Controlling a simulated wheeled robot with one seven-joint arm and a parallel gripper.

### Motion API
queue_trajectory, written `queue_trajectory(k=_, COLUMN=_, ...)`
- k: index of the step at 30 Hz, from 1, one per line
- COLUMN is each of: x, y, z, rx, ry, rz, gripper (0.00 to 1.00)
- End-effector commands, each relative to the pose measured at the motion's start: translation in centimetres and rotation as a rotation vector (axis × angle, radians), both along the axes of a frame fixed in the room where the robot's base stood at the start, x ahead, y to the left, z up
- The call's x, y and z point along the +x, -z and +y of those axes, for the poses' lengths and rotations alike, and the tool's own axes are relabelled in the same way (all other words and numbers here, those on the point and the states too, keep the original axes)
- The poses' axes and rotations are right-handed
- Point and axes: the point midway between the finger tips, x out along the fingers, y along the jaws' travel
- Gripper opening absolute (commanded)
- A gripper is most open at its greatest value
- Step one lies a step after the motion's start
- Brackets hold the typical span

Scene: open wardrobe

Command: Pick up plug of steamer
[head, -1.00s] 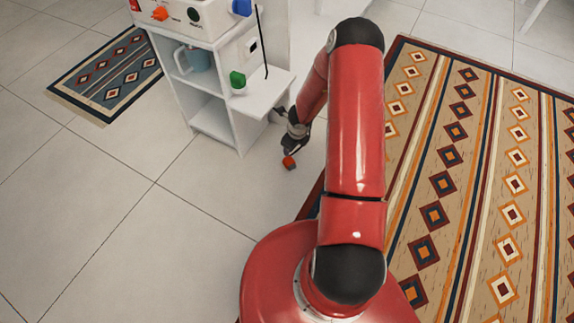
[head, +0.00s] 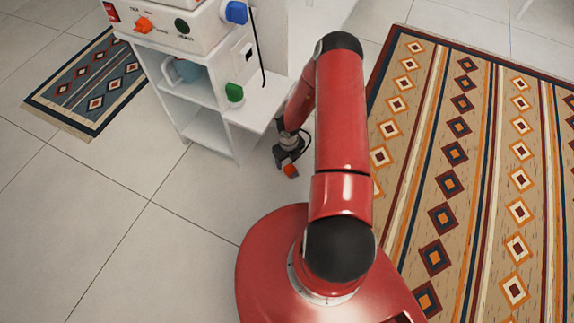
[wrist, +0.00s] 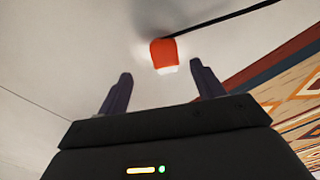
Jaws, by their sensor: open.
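The plug (wrist: 164,55) is a small orange block with a pale end facing my gripper, and a black cable (wrist: 225,25) runs from it to the upper right in the wrist view. In the head view the plug (head: 290,170) shows low beside the white shelf unit, just below my gripper (head: 286,158). In the wrist view my gripper (wrist: 161,76) is open and empty. Its two dark fingers point toward the plug, which lies ahead of the fingertips and roughly between them in the picture.
A white shelf unit (head: 195,127) stands left of my gripper, with a white box with knobs (head: 165,28) on top and a green-capped thing (head: 234,93) on its side shelf. A patterned rug (head: 470,150) lies right.

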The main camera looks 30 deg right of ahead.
Motion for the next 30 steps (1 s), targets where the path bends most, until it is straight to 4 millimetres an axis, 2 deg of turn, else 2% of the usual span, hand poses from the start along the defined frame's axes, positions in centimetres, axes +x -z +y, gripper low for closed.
queue_trajectory(k=16, x=-0.6, y=6.9, z=-0.7, rx=0.001, ry=0.000, rz=0.000, gripper=0.67)
queue_trajectory(k=26, x=-0.5, y=7.6, z=-0.8, rx=0.000, ry=0.000, rz=-0.001, gripper=0.67)
queue_trajectory(k=30, x=-0.5, y=7.5, z=-0.8, rx=0.000, ry=0.000, rz=-0.001, gripper=0.49)
